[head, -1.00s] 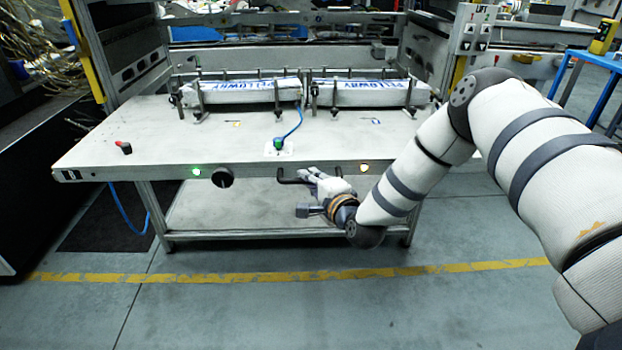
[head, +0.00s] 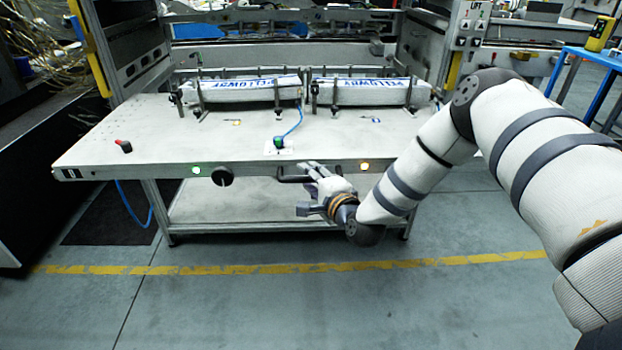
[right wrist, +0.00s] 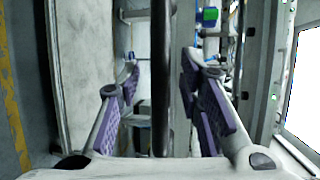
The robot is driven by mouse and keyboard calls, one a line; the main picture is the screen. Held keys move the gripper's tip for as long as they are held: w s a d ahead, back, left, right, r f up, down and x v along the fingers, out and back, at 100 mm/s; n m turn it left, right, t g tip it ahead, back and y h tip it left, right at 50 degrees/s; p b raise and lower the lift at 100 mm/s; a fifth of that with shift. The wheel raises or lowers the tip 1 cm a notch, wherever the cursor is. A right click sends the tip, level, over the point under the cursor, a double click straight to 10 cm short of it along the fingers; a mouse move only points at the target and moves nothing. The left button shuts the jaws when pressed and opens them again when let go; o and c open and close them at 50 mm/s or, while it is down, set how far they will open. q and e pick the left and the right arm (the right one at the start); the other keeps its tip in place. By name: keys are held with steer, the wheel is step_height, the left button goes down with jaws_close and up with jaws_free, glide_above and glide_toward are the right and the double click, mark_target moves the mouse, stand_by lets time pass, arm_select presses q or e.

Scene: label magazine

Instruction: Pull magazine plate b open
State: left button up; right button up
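The magazine plate (head: 220,142) is a broad grey shelf that looks like a table top, with a dark bar handle (head: 290,179) on its front edge. No letter b can be read on it. My right gripper (head: 312,177) is at the right part of this handle. In the right wrist view the dark handle bar (right wrist: 161,60) runs upright between the purple-padded fingers of my right gripper (right wrist: 160,75). The fingers are spread, with a visible gap on each side of the bar. My left gripper is not in view.
Two white label stacks (head: 252,93) with blue print stand between posts at the plate's back. A black knob (head: 223,176), a green light (head: 196,170) and an orange light (head: 364,166) are on the front edge. The floor (head: 230,310) in front is clear. A blue bench (head: 597,62) stands at right.

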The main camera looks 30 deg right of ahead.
steer(key=v, duration=1.2)
steer(key=shift+s, duration=0.1)
steer(key=s+a+f+n+g+y+p, duration=0.2)
steer(key=s+a+f+n+g+y, duration=0.2)
steer(key=s+a+f+n+g, duration=0.6)
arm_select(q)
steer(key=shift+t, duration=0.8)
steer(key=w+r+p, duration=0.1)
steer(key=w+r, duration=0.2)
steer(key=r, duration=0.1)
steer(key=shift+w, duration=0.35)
arm_select(e)
steer(key=s+f+n+g, duration=0.2)
steer(key=s+n, duration=0.1)
steer(key=s, duration=0.7)
steer(key=s+a+f+n+g+h, duration=0.1)
steer(key=s+f+n+g, duration=0.1)
steer(key=s, duration=0.8)
steer(key=s+f+n+g, duration=0.2)
steer(key=s+n+g, duration=0.2)
steer(key=s, duration=0.6)
steer(key=shift+a+n+h, duration=0.2)
steer(key=shift+n+h, duration=0.1)
steer(key=shift+n, duration=0.3)
